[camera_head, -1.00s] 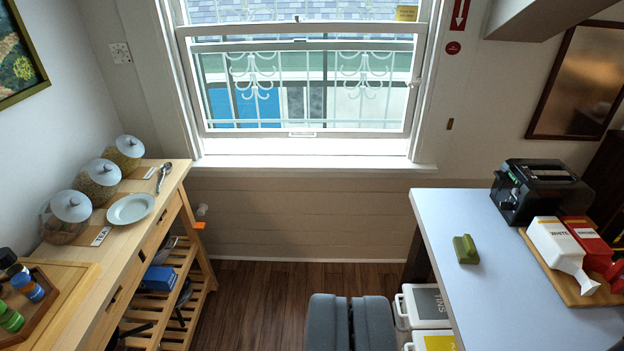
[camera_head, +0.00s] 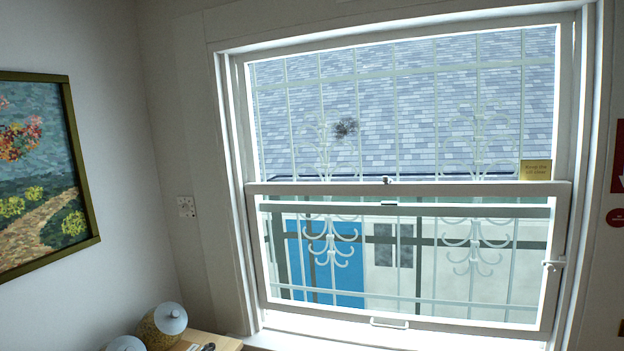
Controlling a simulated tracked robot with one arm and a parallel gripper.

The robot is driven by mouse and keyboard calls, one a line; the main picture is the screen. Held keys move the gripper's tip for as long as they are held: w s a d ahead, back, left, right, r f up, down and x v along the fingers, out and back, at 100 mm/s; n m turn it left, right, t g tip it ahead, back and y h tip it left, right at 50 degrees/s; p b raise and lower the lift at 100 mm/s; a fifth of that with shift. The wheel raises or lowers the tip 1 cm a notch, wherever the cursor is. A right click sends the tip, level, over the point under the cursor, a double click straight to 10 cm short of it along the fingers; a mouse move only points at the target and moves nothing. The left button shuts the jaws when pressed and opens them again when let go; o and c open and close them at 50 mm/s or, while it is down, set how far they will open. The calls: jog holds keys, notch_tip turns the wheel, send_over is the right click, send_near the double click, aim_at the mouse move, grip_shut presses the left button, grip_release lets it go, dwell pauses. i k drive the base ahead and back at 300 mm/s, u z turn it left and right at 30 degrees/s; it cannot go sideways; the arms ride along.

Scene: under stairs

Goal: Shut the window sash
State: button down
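The window has a white frame and two sashes. The lower sash (camera_head: 412,188) spans the middle and right of the view. A second rail (camera_head: 420,211) shows through its glass, just below its top rail. A small catch (camera_head: 387,180) sits on the top rail, a pull (camera_head: 389,322) on the bottom rail, and a small handle (camera_head: 553,265) at the right side. A bright strip lies under the bottom rail, above the sill; I cannot tell how wide any gap is. The upper sash (camera_head: 565,100) is above. My gripper is not in view.
A framed painting (camera_head: 45,160) hangs on the left wall. Lidded jars (camera_head: 168,319) stand on a wooden counter (camera_head: 222,343) at the lower left. A yellow notice (camera_head: 535,170) is on the glass; red signs (camera_head: 615,217) are on the right wall. A patterned grille is outside.

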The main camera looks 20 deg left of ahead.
aim_at(560, 191)
jog(key=z, duration=0.05)
jog(key=i, duration=3.15)
jog(key=u, duration=1.7)
